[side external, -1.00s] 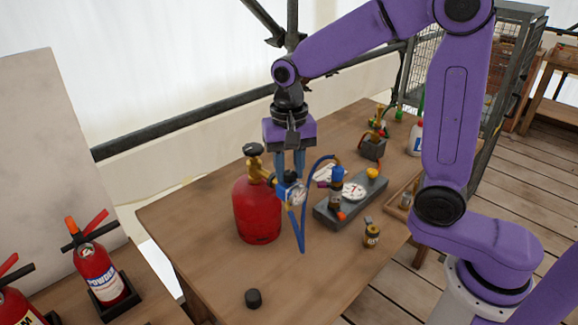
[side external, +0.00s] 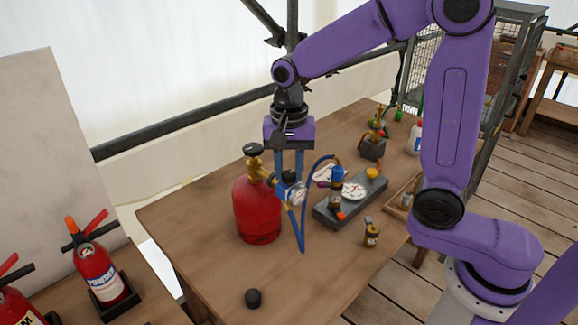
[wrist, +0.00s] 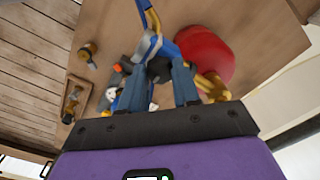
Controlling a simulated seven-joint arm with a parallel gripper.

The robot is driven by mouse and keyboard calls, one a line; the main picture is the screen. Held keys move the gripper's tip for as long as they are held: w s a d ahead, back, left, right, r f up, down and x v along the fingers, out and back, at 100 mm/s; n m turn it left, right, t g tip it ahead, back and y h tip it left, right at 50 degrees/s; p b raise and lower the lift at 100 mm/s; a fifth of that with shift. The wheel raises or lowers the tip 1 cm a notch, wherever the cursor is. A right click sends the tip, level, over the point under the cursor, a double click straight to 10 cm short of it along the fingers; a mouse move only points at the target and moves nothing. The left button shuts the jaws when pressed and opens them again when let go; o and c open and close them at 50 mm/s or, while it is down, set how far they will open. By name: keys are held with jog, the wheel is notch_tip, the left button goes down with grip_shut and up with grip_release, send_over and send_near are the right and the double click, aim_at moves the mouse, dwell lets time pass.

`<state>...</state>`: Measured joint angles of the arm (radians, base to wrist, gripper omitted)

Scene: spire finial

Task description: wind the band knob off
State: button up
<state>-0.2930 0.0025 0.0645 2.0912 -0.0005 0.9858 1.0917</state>
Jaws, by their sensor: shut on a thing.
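My gripper (side external: 289,178) points down at the regulator (side external: 298,194) beside the neck of the red cylinder (side external: 257,212). Its two blue-grey fingers are shut on a dark knob (side external: 289,176) on top of the regulator. In the wrist view the dark round knob (wrist: 158,70) shows between the fingertips (wrist: 160,72), with the red cylinder (wrist: 206,52) close beside it. I cannot make out a band on the knob, as the fingers cover part of it. The knob appears seated on the regulator.
A blue hose (side external: 302,232) hangs from the regulator. A grey gauge block (side external: 330,212) stands to the right, with a small brass fitting (side external: 371,236) in front. The table between cap and cylinder is clear.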

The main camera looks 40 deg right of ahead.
aim_at(290, 174)
jog(key=o, duration=1.1)
jog(key=shift+c, duration=0.2)
notch_tip(290, 174, up, 17)
jog(key=shift+r, duration=0.2)
jog(key=s+d+f+n, duration=0.3)
jog(key=s+f+n, duration=0.6)
jog(key=s+n, duration=0.2)
jog(key=s+d+f+n, duration=0.3)
jog(key=s+f+n, duration=0.6)
jog(key=s, duration=0.3)
jog(key=shift+s+d+f+n, duration=0.3)
jog(key=shift+d+f+n, duration=0.1)
jog(key=shift+n, duration=0.5)
